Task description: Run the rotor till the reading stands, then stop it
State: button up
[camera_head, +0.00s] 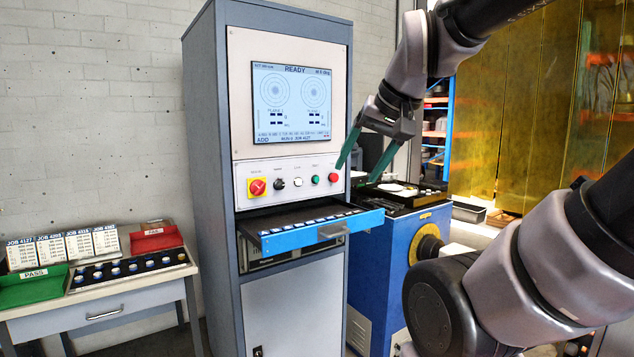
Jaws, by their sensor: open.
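The grey cabinet (216,150) carries a screen (291,102) headed READY, with two round dials; the small figures are hard to read. On the panel below are a red-and-yellow switch (257,187), a black knob (279,184), a white button (298,183), a green button (315,180) and a red button (333,178). My gripper (357,173) is open and empty, its green fingers pointing down by the panel's right edge, near the red button. Contact cannot be told. The rotor cannot be made out; my arm covers part of the blue machine (397,250).
An open blue-fronted drawer (322,232) with several small pieces juts out under the panel. A side table (110,295) at left holds job cards (62,247), a green PASS tray (35,288), a red tray (155,240) and a rack of weights. A yellow screen (540,110) stands at right.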

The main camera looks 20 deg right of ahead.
jog(key=shift+c, duration=0.3)
grip_shut()
dwell(1.3)
